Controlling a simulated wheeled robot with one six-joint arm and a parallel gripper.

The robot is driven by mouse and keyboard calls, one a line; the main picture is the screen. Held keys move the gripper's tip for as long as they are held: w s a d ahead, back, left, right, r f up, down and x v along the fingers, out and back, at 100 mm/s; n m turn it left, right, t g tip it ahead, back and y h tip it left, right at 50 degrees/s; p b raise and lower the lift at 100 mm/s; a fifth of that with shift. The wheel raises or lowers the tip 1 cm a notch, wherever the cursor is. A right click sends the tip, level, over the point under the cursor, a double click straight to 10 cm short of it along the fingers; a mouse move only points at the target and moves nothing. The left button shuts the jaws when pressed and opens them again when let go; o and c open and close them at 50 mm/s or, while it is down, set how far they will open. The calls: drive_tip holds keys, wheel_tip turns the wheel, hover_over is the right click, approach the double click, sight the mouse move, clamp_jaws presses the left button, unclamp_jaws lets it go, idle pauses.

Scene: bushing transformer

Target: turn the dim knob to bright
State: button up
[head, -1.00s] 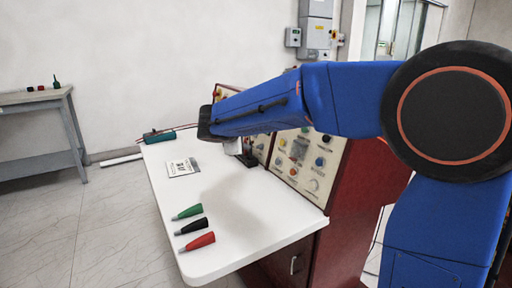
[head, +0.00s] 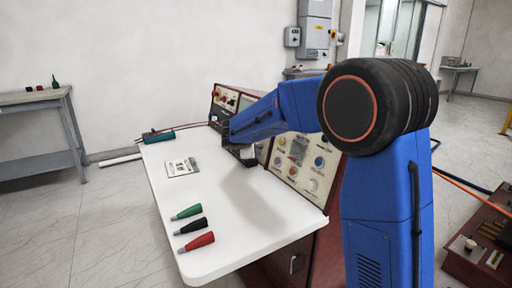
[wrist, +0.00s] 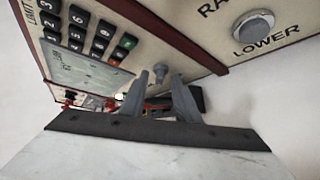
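The control panel (head: 300,165) rises at the back of the white bench. In the wrist view, a small grey knob (wrist: 161,73) stands out from the panel edge, close to the tips of my gripper (wrist: 160,77). The two fingers are apart, with the knob between their tips in the picture. I cannot tell whether they touch it. No dim or bright label is readable by it. A larger grey round knob (wrist: 253,26) above the word LOWER is at upper right. In the head view, my gripper end is low by the panel, partly hidden by my arm.
A keypad (wrist: 90,35) is left of the knob in the wrist view. A red box (head: 480,245) is on the floor at right.

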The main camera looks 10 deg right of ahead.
drive_tip(key=shift+w+f, duration=0.1)
drive_tip(key=shift+w, duration=0.05)
clamp_jaws()
drive_tip(key=shift+m, duration=0.3)
drive_tip(key=shift+s+f+m+t+h, duration=0.15)
drive_tip(key=shift+m+t+h, duration=0.1)
drive_tip(key=shift+m+t, duration=0.3)
drive_tip(key=shift+f+m+t+h, duration=0.15)
drive_tip(key=shift+m+t+h, duration=0.15)
drive_tip(key=shift+m+t, duration=0.25)
drive_tip(key=shift+s+f+m+t+h, duration=0.15)
drive_tip(key=shift+m+t+h, duration=0.1)
drive_tip(key=shift+m+t, duration=0.3)
drive_tip(key=shift+w+m, duration=0.1)
drive_tip(key=shift+m, duration=0.35)
unclamp_jaws()
